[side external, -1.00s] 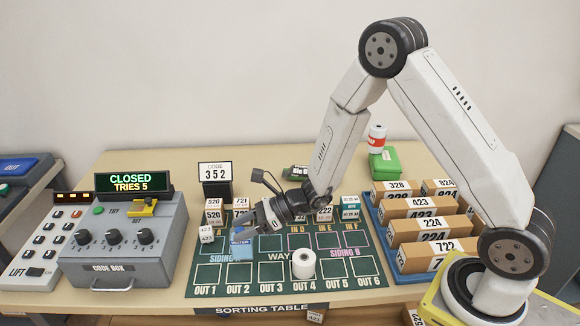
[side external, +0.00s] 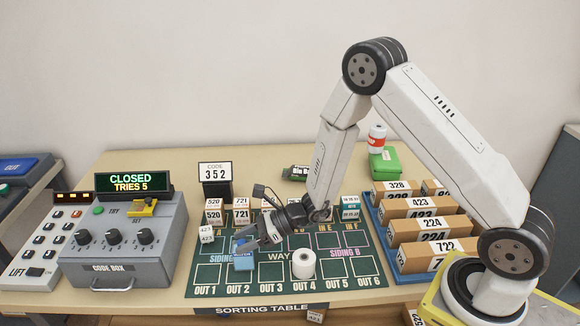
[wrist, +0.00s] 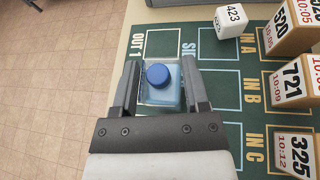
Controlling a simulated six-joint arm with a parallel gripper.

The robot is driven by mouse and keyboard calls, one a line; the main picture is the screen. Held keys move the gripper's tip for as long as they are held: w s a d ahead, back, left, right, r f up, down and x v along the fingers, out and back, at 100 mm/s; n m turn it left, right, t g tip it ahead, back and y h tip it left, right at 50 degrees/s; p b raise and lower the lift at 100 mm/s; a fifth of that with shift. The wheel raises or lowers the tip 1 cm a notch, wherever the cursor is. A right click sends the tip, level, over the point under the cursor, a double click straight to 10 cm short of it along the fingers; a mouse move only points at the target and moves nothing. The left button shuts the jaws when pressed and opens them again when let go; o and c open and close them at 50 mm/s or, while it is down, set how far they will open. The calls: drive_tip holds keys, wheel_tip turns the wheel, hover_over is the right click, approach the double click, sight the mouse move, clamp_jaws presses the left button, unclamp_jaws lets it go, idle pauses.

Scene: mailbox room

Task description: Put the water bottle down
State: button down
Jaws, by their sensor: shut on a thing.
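The water bottle (side external: 243,260) is a small, light blue, squarish bottle. In the side external view it is partly hidden by my gripper (side external: 246,245), at the left part of the green mat above the OUT 2 square. In the wrist view my gripper (wrist: 160,85) has one finger on each side of the bottle (wrist: 160,95), below its dark blue cap (wrist: 158,75). My gripper is shut on the bottle, which looks upright and low over the mat. I cannot tell whether its base touches the mat.
The green mat (side external: 335,284) has marked squares. A white roll (side external: 303,264) stands right of the bottle. Several numbered boxes (side external: 241,211) stand behind it, with a white 423 cube (side external: 206,234) at left. The code box (side external: 120,245) is farther left.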

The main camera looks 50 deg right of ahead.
drive_tip(key=shift+c, duration=0.4)
unclamp_jaws()
drive_tip(key=shift+f, duration=0.1)
drive_tip(key=shift+s+d+r, duration=0.15)
drive_tip(key=shift+d+r, duration=0.15)
drive_tip(key=v, duration=1.1)
drive_tip(key=shift+s, duration=0.15)
